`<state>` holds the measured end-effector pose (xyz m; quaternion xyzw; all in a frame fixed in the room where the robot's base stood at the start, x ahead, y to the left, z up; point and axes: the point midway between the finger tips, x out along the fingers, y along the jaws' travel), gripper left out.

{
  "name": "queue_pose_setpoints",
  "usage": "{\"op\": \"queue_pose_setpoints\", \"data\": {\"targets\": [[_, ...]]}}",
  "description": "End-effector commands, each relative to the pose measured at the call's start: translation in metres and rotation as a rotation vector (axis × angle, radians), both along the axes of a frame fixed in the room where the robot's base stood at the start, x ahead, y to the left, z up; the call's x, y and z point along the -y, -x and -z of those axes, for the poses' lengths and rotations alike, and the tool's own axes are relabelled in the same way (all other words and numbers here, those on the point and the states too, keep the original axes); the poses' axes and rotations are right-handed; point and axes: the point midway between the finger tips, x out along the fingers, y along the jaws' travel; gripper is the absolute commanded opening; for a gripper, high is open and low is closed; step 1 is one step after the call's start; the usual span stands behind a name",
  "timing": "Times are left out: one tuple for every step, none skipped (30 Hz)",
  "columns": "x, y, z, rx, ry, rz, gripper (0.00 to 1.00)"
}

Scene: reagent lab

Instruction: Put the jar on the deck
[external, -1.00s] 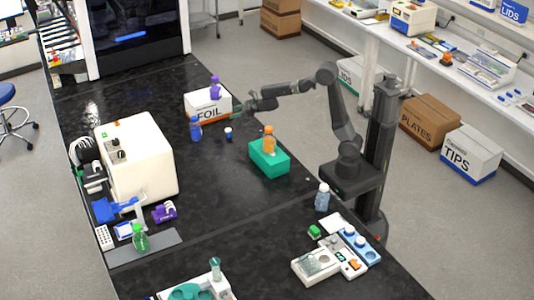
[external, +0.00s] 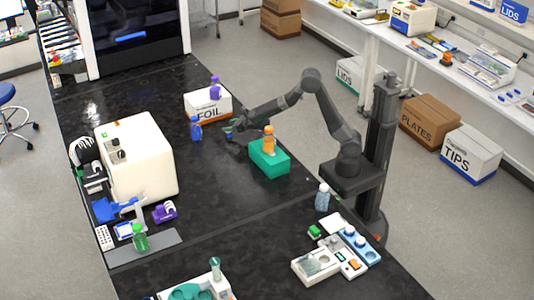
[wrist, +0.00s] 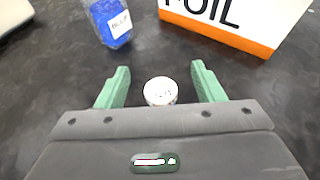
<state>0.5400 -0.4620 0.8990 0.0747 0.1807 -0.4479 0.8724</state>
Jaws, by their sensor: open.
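The jar (wrist: 160,91) is small, with a round white lid that bears some dark marks. In the wrist view it stands on the black bench between the two green fingers of my gripper (wrist: 158,78), with a gap on each side. My gripper is open and low over the bench, and it also shows in the external view (external: 229,132), where it mostly hides the jar. I cannot tell for certain which surface is the deck; a flat grey plate (external: 165,250) lies at the bench's left front.
A blue bottle (wrist: 112,22) stands just left of my gripper. A white and orange FOIL box (external: 208,108) with a purple item (external: 215,88) on top is behind it. A green block (external: 270,165) carrying an orange bottle (external: 268,140) stands to the right. A cream machine (external: 140,155) stands left.

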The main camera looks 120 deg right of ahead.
Motion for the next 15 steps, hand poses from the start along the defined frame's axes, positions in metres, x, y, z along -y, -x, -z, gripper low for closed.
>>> {"op": "queue_pose_setpoints", "data": {"targets": [[0.0,0.0,0.009,-0.001,-0.002,0.0,0.62],[0.0,0.0,0.01,-0.002,-0.001,0.0,0.62],[0.0,0.0,0.012,-0.001,0.0,0.0,0.62],[0.0,0.0,0.014,-0.001,-0.001,0.0,0.62],[0.0,0.0,0.017,-0.001,-0.002,0.0,0.62],[0.0,0.0,0.021,-0.003,-0.001,-0.001,0.62],[-0.001,0.0,0.026,-0.002,-0.001,0.0,0.62],[-0.001,0.0,0.032,-0.003,-0.001,-0.001,0.62],[-0.001,0.0,0.04,-0.004,-0.003,-0.001,0.62],[-0.001,0.0,0.047,-0.005,-0.003,-0.002,0.62],[-0.001,0.0,0.052,-0.004,-0.002,-0.002,0.62],[0.004,-0.003,0.049,-0.001,0.0,0.0,0.62],[0.008,-0.006,0.049,0.0,0.0,0.001,0.62],[0.011,-0.008,0.05,0.0,0.0,0.001,0.62],[0.015,-0.01,0.052,0.0,-0.001,0.0,0.62]]}}
